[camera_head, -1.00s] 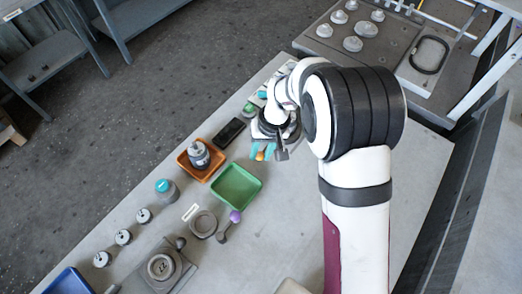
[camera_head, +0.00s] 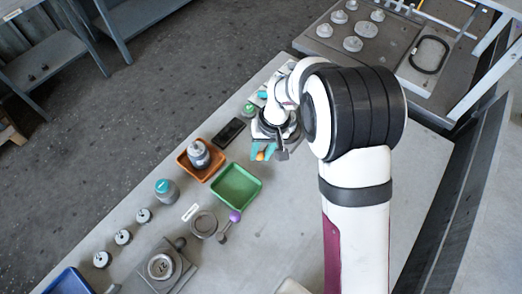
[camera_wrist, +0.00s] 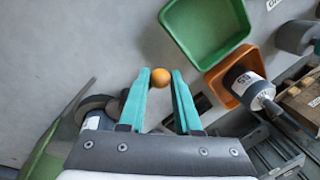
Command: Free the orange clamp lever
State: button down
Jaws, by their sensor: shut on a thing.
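The orange clamp lever shows only as its round orange knob (camera_wrist: 160,77) in the wrist view. The knob sits between the tips of the teal fingers of my gripper (camera_wrist: 160,84), which is shut on it. In the head view the orange knob (camera_head: 260,155) shows just below my gripper (camera_head: 264,150). The lever's shaft and the clamp it belongs to are hidden behind my fingers and wrist.
A green tray (camera_head: 236,187) lies close below my gripper, and an orange tray (camera_head: 183,158) holding a grey canister (camera_head: 198,154) lies to its left. A black flat object (camera_head: 229,132) lies nearby. A purple-knobbed lever (camera_head: 234,216) lies further down the grey table.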

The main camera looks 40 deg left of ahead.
dwell(0.7)
jog(key=d+n, duration=0.1)
jog(key=n, duration=0.1)
jog(key=w+d+n, duration=0.1)
jog(key=n, duration=0.1)
jog(key=shift+d+n+h, duration=0.3)
jog(key=shift+n+h, duration=0.1)
jog(key=d+n, duration=0.1)
jog(key=w+n, duration=0.1)
jog(key=n, duration=0.1)
jog(key=shift+w+d+n+g+h, duration=0.25)
jog(key=shift+d+n+g+h, duration=0.05)
jog(key=shift+d, duration=0.05)
jog(key=w+n, duration=0.1)
jog(key=d+n, duration=0.1)
jog(key=n, duration=0.1)
jog(key=shift+w+n+h, duration=0.3)
jog(key=shift+w, duration=0.1)
jog(key=shift+w+d+n+h, duration=0.2)
jog(key=shift+w+n, duration=0.4)
jog(key=shift+n, duration=0.4)
jog(key=shift+w+d+n+h, duration=0.1)
jog(key=shift+w+n+h, duration=0.1)
jog(key=shift+w+n, duration=0.6)
jog(key=shift+s+n, duration=0.15)
jog(key=shift+n, duration=0.15)
jog(key=c, duration=0.6)
grip_release()
jog(key=shift+r, duration=0.1)
